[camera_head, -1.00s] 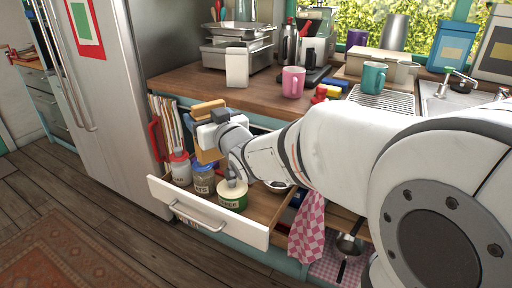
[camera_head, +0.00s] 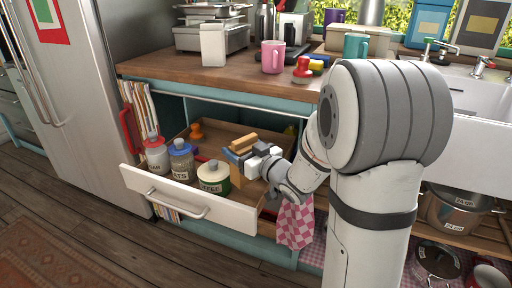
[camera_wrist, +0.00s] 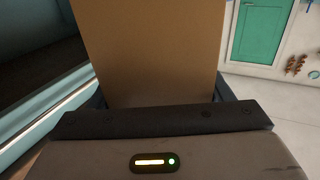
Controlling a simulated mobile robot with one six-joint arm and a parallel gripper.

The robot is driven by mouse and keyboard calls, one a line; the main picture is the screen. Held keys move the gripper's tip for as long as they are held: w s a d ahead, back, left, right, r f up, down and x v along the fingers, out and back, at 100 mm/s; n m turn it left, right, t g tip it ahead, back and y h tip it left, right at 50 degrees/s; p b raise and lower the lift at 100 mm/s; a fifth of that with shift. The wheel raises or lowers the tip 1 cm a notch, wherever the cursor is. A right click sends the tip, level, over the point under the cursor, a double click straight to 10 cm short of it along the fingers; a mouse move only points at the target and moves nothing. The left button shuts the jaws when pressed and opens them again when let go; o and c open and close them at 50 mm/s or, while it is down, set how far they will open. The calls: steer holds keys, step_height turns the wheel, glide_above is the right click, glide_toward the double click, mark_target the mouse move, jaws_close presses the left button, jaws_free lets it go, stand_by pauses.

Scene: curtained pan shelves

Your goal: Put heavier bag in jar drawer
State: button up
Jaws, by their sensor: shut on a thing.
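My gripper (camera_head: 258,159) is shut on a tan paper bag (camera_head: 243,147) in the head view, over the right side of the open jar drawer. The bag (camera_wrist: 150,45) fills the middle of the wrist view. The open drawer (camera_head: 185,199) has a white front and a wooden inside. Along its front stand a red-lidded jar (camera_head: 156,155), a blue-lidded jar (camera_head: 181,163) and a green jar (camera_head: 213,178) with a grey knob. I cannot tell whether the bag touches the drawer floor. I see no second bag clearly.
A wooden counter (camera_head: 215,77) overhangs the drawer's back. It bears a pink mug (camera_head: 273,57) and a white block-like item (camera_head: 213,45). A small orange object (camera_head: 196,132) is deeper in the drawer. A checked cloth (camera_head: 295,222) hangs right of the drawer. The drawer's back middle looks clear.

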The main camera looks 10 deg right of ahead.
steer(key=shift+s+d, duration=0.1)
steer(key=shift+s, duration=0.1)
steer(key=shift+f+b, duration=0.4)
step_height(320, 180, down, 4)
steer(key=b, duration=0.4)
steer(key=shift+f, duration=0.15)
steer(key=shift+f+b, duration=0.7)
steer(key=shift+f, duration=0.05)
steer(key=shift+f, duration=0.2)
steer(key=o, duration=1.3)
steer(key=shift+c, duration=0.2)
